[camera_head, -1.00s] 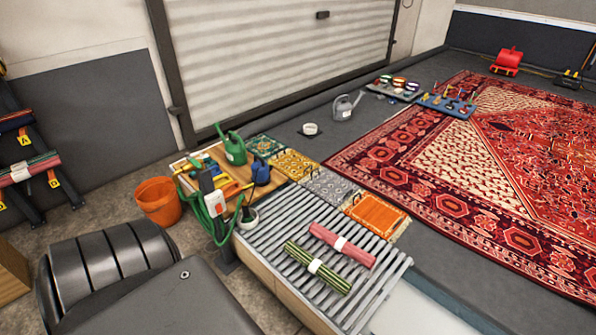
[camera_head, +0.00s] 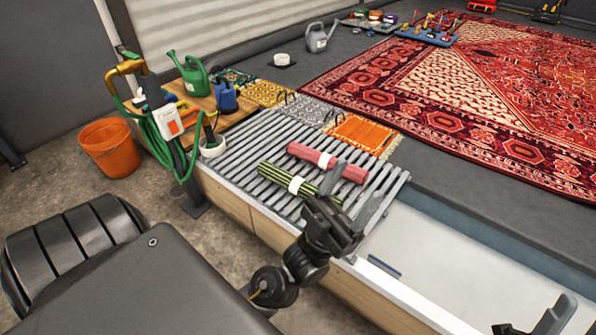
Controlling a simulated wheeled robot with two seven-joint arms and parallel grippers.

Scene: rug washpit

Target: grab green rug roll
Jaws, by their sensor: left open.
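The green rug roll (camera_head: 274,174), striped green and dark with a white band, lies on the slatted grey rack (camera_head: 248,150). My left gripper (camera_head: 353,196) is open and empty, at the roll's right end in the picture. Its fingers point away from me, and its body and near finger partly hide that end. I cannot tell whether they touch. A pink rug roll (camera_head: 309,154) with a white band lies just beyond the green one. Part of my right gripper (camera_head: 540,322) shows at the bottom right edge; its jaw opening is unclear.
A white basin (camera_head: 450,250) lies open right of the rack. Small rug samples, including an orange one (camera_head: 362,130), lie behind the rack. A green hose stand (camera_head: 160,115), green watering can (camera_head: 193,75) and orange bucket (camera_head: 110,148) stand left. A big red rug (camera_head: 460,100) covers the floor behind.

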